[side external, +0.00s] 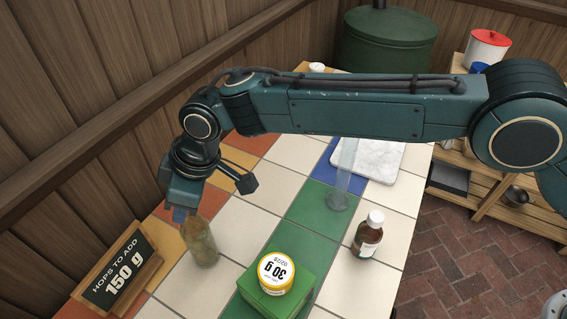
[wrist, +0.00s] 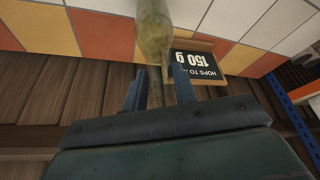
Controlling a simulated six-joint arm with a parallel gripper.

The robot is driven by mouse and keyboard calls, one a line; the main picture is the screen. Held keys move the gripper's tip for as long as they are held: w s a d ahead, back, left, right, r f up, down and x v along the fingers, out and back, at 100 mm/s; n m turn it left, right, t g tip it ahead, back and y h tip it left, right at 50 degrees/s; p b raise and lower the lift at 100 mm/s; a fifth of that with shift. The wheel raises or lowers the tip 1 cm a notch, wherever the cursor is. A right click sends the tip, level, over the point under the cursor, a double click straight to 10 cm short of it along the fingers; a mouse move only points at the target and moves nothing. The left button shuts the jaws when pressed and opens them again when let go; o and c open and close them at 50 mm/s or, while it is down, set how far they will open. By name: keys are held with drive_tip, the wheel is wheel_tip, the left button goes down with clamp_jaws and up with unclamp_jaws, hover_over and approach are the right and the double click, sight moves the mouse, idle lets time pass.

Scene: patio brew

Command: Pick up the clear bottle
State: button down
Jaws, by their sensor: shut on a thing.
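The clear bottle (side external: 201,244), see-through with a yellowish-green tint, is at the left side of the tiled table in the side external view. My gripper (side external: 182,213) comes down from above and is shut on its neck. In the wrist view the bottle (wrist: 154,28) reaches away from me, with its narrow neck between the two blue fingers of my gripper (wrist: 158,88). The bottle looks about upright. I cannot tell whether its base touches the tiles.
A chalkboard sign (side external: 117,268) stands close left of the bottle. A green box (side external: 307,303) with a yellow-rimmed tub (side external: 276,272), a brown white-capped bottle (side external: 367,238) and a clear glass cylinder (side external: 342,178) stand to the right. A marble board (side external: 376,158) lies behind.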

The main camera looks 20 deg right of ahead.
wheel_tip(320, 180, up, 10)
idle(0.6)
idle(0.5)
